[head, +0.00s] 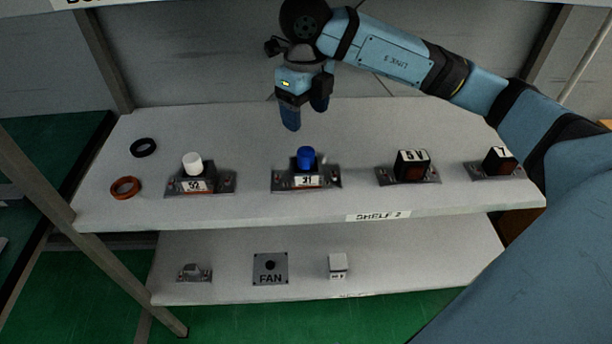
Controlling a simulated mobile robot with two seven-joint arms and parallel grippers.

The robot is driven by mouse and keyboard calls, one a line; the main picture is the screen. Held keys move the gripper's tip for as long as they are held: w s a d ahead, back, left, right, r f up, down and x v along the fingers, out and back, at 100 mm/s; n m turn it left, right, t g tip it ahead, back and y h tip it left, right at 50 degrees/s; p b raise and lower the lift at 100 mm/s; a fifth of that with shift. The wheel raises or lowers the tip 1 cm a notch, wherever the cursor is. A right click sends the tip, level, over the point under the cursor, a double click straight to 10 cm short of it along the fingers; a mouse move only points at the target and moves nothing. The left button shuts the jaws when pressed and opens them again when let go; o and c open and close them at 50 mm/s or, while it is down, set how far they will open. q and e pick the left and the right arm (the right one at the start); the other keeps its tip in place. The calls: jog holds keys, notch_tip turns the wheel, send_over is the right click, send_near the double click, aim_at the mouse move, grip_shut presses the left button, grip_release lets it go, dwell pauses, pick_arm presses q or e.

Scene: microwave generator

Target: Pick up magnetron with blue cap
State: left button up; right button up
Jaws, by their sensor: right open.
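The magnetron with the blue cap (306,181) stands on the upper shelf near its middle. Its blue cap (306,156) points up, and its front label looks like 31. My right gripper (304,115) is above and behind it, pointing down, with its blue fingers apart and nothing between them. It does not touch the magnetron. My right arm reaches in from the right side. My left gripper is not in view.
On the upper shelf (330,207) are a white-capped magnetron (193,178) to the left, two dark blocks (411,167) to the right, a black ring (143,147) and a red ring (125,187). A lower shelf (420,262) holds small parts.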

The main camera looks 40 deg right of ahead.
aim_at(306, 151)
notch_tip(306, 151, down, 11)
jog(key=shift+w+d+f+b, duration=0.1)
jog(key=shift+d+b, duration=0.05)
jog(key=shift+b, duration=0.25)
grip_shut()
jog(key=shift+r, duration=0.2)
